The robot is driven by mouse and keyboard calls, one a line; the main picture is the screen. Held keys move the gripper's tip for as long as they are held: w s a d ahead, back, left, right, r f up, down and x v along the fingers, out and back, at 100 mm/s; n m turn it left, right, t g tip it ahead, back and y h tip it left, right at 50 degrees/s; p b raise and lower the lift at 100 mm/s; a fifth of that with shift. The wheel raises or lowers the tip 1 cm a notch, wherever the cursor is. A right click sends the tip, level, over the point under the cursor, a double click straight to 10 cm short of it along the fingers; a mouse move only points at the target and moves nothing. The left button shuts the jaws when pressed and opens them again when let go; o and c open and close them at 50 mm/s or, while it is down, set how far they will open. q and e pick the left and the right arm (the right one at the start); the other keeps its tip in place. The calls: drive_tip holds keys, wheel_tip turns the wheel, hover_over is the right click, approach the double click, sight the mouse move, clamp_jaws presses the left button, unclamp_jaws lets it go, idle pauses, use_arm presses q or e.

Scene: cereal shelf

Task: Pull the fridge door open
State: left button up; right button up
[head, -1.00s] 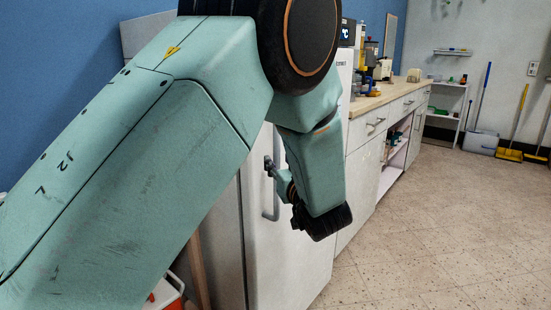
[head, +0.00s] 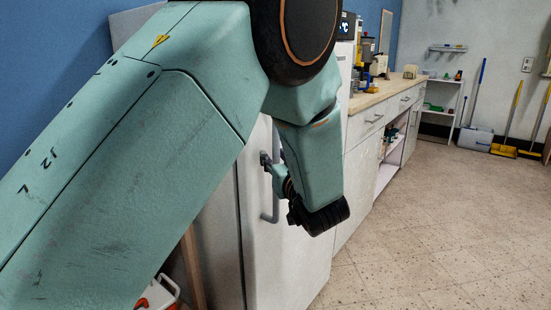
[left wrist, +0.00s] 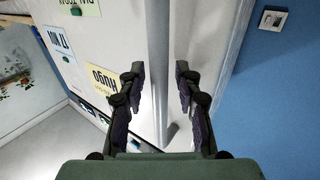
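The white fridge door (head: 285,240) stands beyond my left arm and looks closed. Its upright handle (head: 269,210) runs near the door's left edge, partly hidden by my gripper. My left gripper (head: 266,161) is at the upper part of the handle. In the left wrist view the two fingers of my left gripper (left wrist: 160,68) are apart, with a pale upright bar (left wrist: 158,35), seemingly the handle, in line between them. I cannot tell whether they touch it. My right gripper is not in view.
A counter with a wooden top (head: 385,92) continues right of the fridge. A red and white box (head: 158,295) is on the floor at lower left. Papers (left wrist: 104,78) hang on the white surface in the left wrist view. The floor at right (head: 430,240) is clear.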

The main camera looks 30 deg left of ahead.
use_arm(q)
clamp_jaws()
idle(0.3)
drive_tip(key=shift+d+f, duration=0.1)
drive_tip(key=shift+f, duration=0.05)
idle(0.3)
